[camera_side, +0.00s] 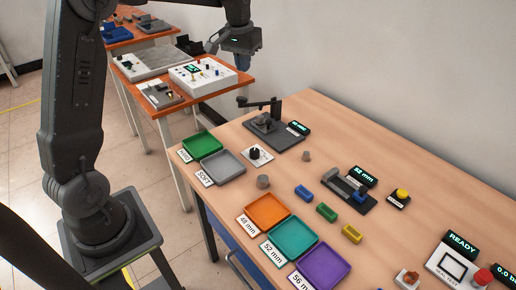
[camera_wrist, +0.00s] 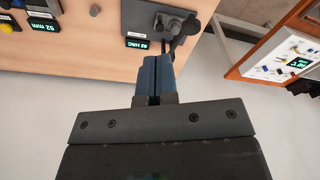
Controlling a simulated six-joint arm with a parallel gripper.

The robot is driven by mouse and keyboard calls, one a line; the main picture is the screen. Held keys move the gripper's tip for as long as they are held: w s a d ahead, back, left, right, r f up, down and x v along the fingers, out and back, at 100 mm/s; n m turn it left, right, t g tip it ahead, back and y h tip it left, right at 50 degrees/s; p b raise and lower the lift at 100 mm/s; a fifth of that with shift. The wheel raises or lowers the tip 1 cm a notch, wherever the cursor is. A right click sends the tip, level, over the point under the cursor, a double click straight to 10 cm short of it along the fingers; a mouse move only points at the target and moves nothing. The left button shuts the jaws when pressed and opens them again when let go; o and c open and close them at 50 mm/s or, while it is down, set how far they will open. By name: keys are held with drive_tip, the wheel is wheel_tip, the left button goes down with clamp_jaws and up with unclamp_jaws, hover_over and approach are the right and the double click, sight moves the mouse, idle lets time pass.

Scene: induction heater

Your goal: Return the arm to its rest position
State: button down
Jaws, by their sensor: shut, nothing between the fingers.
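My gripper (camera_side: 241,40) hangs in the air at the top of the side view, past the far left end of the wooden table and well above table height. In the wrist view my gripper (camera_wrist: 156,62) shows two blue fingers pressed together with nothing between them. My arm rises from a stand at the left of the side view and reaches over to the right. Nothing touches the gripper.
The wooden table (camera_side: 300,120) holds a hardness tester (camera_side: 266,122), green (camera_side: 202,145) and grey (camera_side: 222,167) trays, orange (camera_side: 267,212), teal (camera_side: 292,239) and purple (camera_side: 323,268) trays, several small blocks and a measuring fixture (camera_side: 350,190). Another bench (camera_side: 202,75) with a white control panel stands behind. A wall runs along the right.

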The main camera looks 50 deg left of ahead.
drive_tip(key=s+d+r+m+t, duration=0.2)
drive_tip(key=s+d+r, duration=0.3)
drive_tip(key=s+d, duration=0.6)
drive_tip(key=s+d+f+m+t, duration=0.1)
drive_tip(key=s+d+f, duration=0.1)
drive_tip(key=s, duration=0.5)
drive_tip(key=s+d+f+m+t, duration=0.1)
drive_tip(key=s+d+f, duration=0.1)
drive_tip(key=s, duration=0.6)
drive_tip(key=shift+d+f+m, duration=0.15)
drive_tip(key=shift+d+m, duration=0.15)
drive_tip(key=shift+d, duration=0.45)
